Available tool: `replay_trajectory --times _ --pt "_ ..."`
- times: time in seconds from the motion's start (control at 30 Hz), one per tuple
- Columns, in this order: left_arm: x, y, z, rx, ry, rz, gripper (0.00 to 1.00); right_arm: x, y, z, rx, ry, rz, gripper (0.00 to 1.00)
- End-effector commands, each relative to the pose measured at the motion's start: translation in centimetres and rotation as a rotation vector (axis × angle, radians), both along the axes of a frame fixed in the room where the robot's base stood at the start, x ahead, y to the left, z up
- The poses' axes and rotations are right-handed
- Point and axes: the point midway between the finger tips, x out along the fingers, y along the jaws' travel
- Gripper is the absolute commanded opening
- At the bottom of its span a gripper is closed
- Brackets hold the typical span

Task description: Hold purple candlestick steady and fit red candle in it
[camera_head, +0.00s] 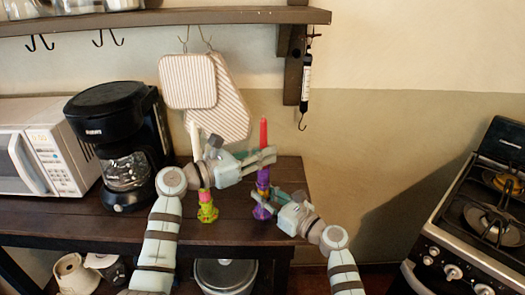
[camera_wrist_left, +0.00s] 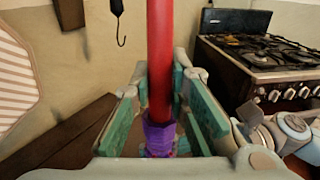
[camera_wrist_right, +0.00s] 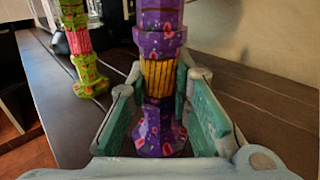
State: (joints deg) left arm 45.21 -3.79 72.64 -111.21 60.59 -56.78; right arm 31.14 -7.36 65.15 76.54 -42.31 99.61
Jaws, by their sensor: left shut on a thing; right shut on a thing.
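The red candle (camera_head: 263,132) stands upright between the fingers of my left gripper (camera_head: 266,158), which is shut on it. In the left wrist view the red candle (camera_wrist_left: 160,60) runs down to the top of the purple candlestick (camera_wrist_left: 158,136). The two are in line and look to meet, but I cannot tell how deep the candle sits. The purple candlestick (camera_head: 263,180) stands upright near the table's right end. My right gripper (camera_head: 268,199) is shut on its yellow middle part, which shows in the right wrist view (camera_wrist_right: 158,77). The left gripper hides part of the join in the head view.
A green and pink candlestick (camera_head: 207,212) with a white candle (camera_head: 195,141) stands left of the purple one. A coffee maker (camera_head: 122,140) and microwave (camera_head: 38,148) stand further left. Two pot holders (camera_head: 188,82) hang behind. A stove (camera_head: 470,230) is at the right.

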Motion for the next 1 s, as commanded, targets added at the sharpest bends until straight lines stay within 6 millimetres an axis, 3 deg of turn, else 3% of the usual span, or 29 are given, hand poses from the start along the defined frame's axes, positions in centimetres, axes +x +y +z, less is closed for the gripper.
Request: replay_trajectory --times 0.03,0.07,0.2,0.57,1.0 --pt "0.0 0.0 -0.1 -0.001 0.001 0.000 0.00 0.0 0.0 0.0 -0.001 0.001 0.000 0.00" --pt "0.0 0.0 -0.2 -0.001 0.001 0.000 0.17 0.0 0.0 0.0 -0.001 0.001 0.000 0.00" --pt "0.0 0.0 -0.1 0.000 0.000 0.000 0.38 0.0 0.0 0.0 -0.001 0.001 0.000 0.00" --pt "-0.3 0.5 -0.1 0.000 -0.001 0.002 0.38 0.0 0.0 0.0 -0.001 0.001 0.000 0.00" --pt "-5.8 9.2 -0.1 0.003 -0.001 0.002 0.38 0.0 0.0 0.0 -0.001 0.001 0.000 0.00"
